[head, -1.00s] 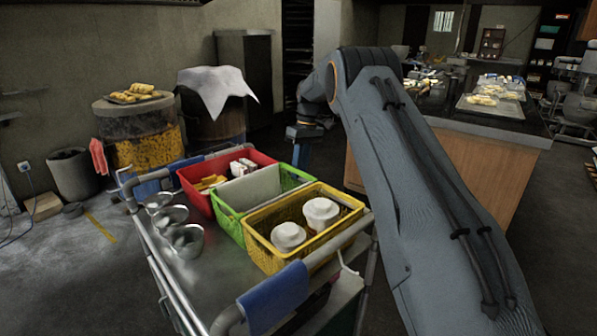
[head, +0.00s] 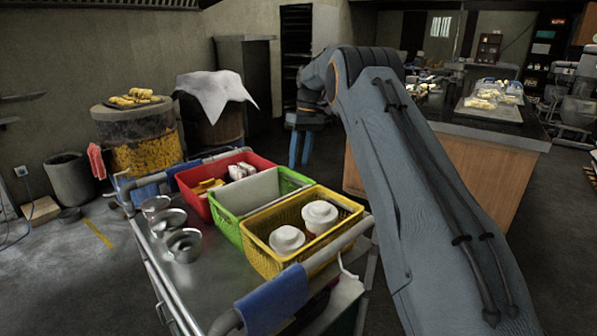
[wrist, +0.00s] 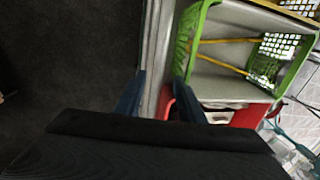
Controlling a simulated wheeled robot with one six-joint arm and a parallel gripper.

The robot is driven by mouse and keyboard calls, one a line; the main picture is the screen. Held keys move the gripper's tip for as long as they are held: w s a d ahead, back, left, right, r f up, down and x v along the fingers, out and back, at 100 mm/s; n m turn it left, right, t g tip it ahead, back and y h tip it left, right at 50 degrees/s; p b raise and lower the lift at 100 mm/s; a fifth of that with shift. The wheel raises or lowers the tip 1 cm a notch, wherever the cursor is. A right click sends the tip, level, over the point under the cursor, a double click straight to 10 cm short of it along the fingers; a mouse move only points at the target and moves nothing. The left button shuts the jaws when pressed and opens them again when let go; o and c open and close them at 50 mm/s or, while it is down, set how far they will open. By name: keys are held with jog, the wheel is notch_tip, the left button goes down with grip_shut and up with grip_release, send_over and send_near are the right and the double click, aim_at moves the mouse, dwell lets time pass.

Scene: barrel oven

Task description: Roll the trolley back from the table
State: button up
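The trolley (head: 205,283) stands in the front left of the head view, a grey metal cart with tube rails. It carries a red bin (head: 199,205), a green bin (head: 230,233) and a yellow basket (head: 268,263). The table (head: 470,170), with wooden sides and a dark top, is at the right, partly hidden by my arm. My gripper (head: 300,150) points down beyond the trolley's far right side, two blue fingers apart. In the wrist view the trolley's grey edge (wrist: 155,50) runs between the fingers of my gripper (wrist: 157,95); I cannot tell if they touch it.
A cloth-covered barrel (head: 218,130) and a barrel with corn on top (head: 140,135) stand behind the trolley. A grey bin (head: 70,180) is by the left wall. Metal bowls (head: 184,246) and a blue cloth (head: 272,303) are on the trolley. Dark floor is clear between trolley and table.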

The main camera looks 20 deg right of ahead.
jog(key=r, duration=0.2)
jog(key=shift+w+d+r, duration=0.15)
jog(key=shift+d+r, duration=0.05)
jog(key=shift+r, duration=0.1)
